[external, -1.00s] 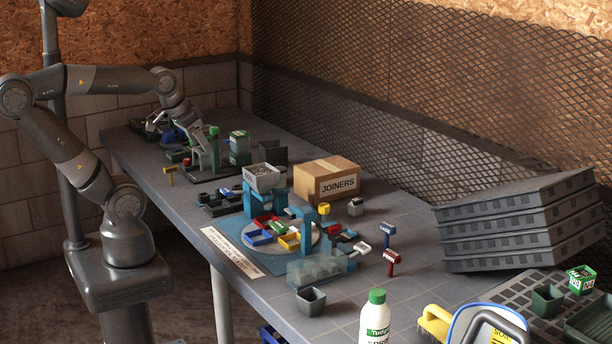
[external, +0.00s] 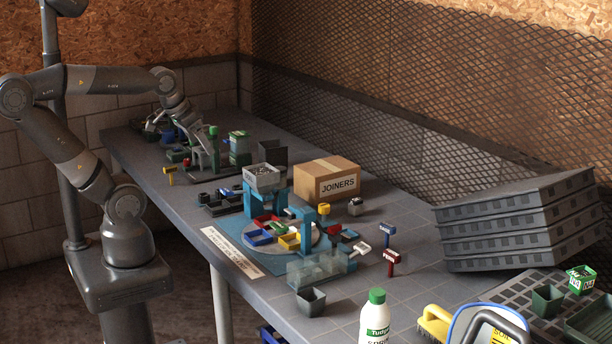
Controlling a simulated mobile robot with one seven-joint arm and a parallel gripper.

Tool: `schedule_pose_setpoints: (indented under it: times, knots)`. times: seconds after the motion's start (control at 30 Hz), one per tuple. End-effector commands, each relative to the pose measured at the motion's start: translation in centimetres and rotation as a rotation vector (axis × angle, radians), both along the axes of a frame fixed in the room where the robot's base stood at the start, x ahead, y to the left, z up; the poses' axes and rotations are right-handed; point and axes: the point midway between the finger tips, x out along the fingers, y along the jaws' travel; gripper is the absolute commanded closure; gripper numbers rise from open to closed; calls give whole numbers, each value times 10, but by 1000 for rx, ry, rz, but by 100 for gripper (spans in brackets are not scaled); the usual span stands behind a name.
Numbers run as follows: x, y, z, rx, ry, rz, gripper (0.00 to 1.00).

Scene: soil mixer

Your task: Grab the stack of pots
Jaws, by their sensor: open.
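My gripper (external: 189,131) is at the far end of the long grey table, low among small dark and green items. It is open, but its fingertips are small and partly lost against the clutter. I cannot tell whether anything is between them. A dark square pot (external: 311,302) stands upright near the table's front edge, far from my gripper. I cannot tell whether it is one pot or several nested. Another dark green square pot (external: 547,301) sits at the right on a grid tray.
A blue mixer station (external: 265,204) with coloured bins stands mid-table, with a cardboard box (external: 326,180) behind it. Stacked grey trays (external: 520,222) fill the right. A white bottle (external: 375,318) stands in front. A mesh wall (external: 420,110) runs along the back.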

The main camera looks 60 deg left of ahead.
Motion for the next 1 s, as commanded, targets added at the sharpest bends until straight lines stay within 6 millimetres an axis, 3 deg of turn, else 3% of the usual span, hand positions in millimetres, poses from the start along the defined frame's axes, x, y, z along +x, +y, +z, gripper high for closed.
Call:
schedule_pose_setpoints:
  times: [0.17,0.33,0.7,1.0]
  knots:
    - [3,1,2,-8,2,16,0]
    - [31,8,16,-90,19,163,0]
    - [148,57,44,-407,72,767,0]
    - [243,125,33,-649,104,1271,0]
